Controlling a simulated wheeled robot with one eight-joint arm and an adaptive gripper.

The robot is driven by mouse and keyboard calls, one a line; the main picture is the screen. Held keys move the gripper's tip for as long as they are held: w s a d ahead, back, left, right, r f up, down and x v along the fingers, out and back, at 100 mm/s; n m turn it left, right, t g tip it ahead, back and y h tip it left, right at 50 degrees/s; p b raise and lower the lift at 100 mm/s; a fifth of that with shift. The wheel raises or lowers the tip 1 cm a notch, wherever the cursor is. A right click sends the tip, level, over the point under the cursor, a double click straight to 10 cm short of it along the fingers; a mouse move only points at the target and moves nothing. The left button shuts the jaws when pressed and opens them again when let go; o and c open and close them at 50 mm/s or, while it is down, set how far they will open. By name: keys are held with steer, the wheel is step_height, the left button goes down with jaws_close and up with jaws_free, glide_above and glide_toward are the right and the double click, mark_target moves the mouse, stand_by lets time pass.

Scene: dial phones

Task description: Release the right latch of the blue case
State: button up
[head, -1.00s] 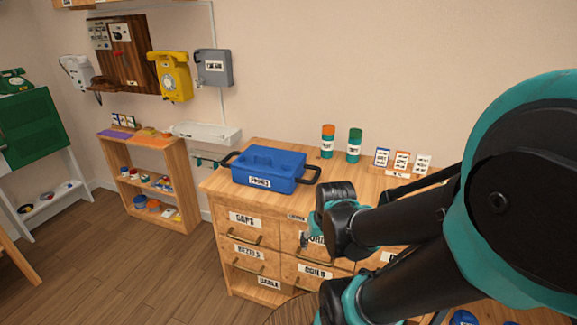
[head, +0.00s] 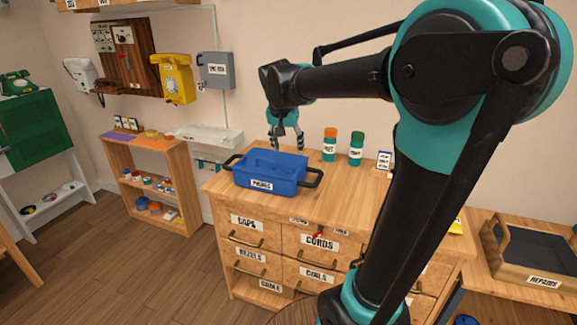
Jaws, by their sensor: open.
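The blue case (head: 270,171) sits on the wooden drawer cabinet, with a white label on its front and a black handle or latch on each side. The right black piece (head: 314,178) sticks out from the case's right end. My gripper (head: 287,148) points down above the back right part of the case, its fingers apart and empty. I cannot tell how far above the case the fingertips are. Fine details of the latch are too small to make out.
An orange-capped bottle (head: 329,146) and a green-capped bottle (head: 356,149) stand right of my gripper. The cabinet top (head: 335,195) is bare right of the case. A tray (head: 528,252) labelled REPAIRS lies far right.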

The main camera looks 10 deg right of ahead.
mark_target(289, 167)
step_height(289, 167, up, 4)
steer(key=w+a+m, duration=0.1)
steer(key=w+a, duration=0.1)
steer(key=w, duration=0.1)
steer(key=x, duration=1.1)
steer(key=d+x, duration=0.1)
steer(key=x, duration=0.5)
steer(key=shift+s+f, duration=0.1)
steer(key=c, duration=1.2)
